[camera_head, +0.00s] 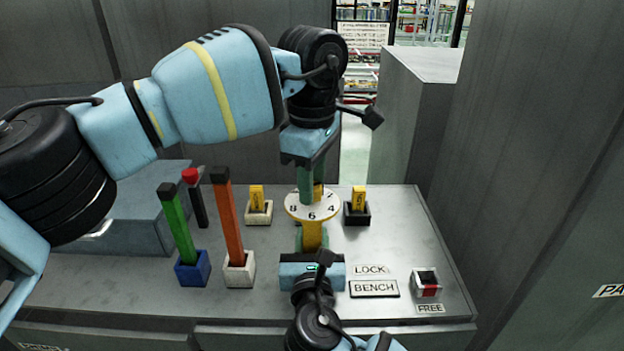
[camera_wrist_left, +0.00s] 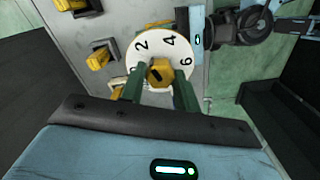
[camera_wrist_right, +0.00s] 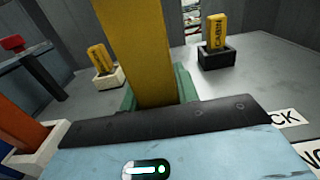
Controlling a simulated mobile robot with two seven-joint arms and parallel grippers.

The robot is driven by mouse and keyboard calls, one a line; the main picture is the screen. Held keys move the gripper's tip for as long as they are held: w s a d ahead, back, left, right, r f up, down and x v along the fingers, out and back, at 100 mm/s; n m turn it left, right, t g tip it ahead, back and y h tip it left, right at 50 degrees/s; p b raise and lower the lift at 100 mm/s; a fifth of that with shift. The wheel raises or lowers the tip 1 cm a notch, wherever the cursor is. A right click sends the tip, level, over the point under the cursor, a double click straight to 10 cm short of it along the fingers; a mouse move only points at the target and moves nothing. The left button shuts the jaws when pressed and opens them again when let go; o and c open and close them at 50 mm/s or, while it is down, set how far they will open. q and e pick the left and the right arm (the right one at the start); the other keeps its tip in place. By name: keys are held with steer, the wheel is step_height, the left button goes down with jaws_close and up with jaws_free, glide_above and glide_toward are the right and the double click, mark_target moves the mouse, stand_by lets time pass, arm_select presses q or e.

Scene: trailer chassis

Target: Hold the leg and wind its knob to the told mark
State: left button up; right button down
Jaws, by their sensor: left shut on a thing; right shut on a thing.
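The yellow leg (camera_head: 313,238) stands upright at the middle of the bench, with a white numbered dial (camera_head: 298,208) on top. A yellow knob (camera_wrist_left: 160,72) with a black mark sits at the dial's centre; which number the mark points to is hard to tell. My left gripper (camera_head: 312,187) comes down from above, its green fingers shut on the knob. My right gripper (camera_head: 312,243) comes from the front and is shut on the leg below the dial. The leg also fills the middle of the right wrist view (camera_wrist_right: 138,50). My left fingers hide part of the dial in the head view.
Yellow tagged pieces stand in a white holder (camera_head: 259,217) and a black holder (camera_head: 357,219). Green (camera_head: 178,222) and orange (camera_head: 229,215) bars stand at left, near a red-topped stick (camera_head: 195,190). A red-and-white switch (camera_head: 426,284) sits by FREE, right of the BENCH label (camera_head: 374,289).

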arm_select(q)
steer(key=m, duration=0.5)
steer(key=shift+f+m, duration=0.3)
steer(key=shift+f, duration=0.05)
steer(key=shift+m, duration=2.3)
steer(key=o, duration=1)
steer(key=shift+r, duration=0.15)
step_height(320, 180, up, 12)
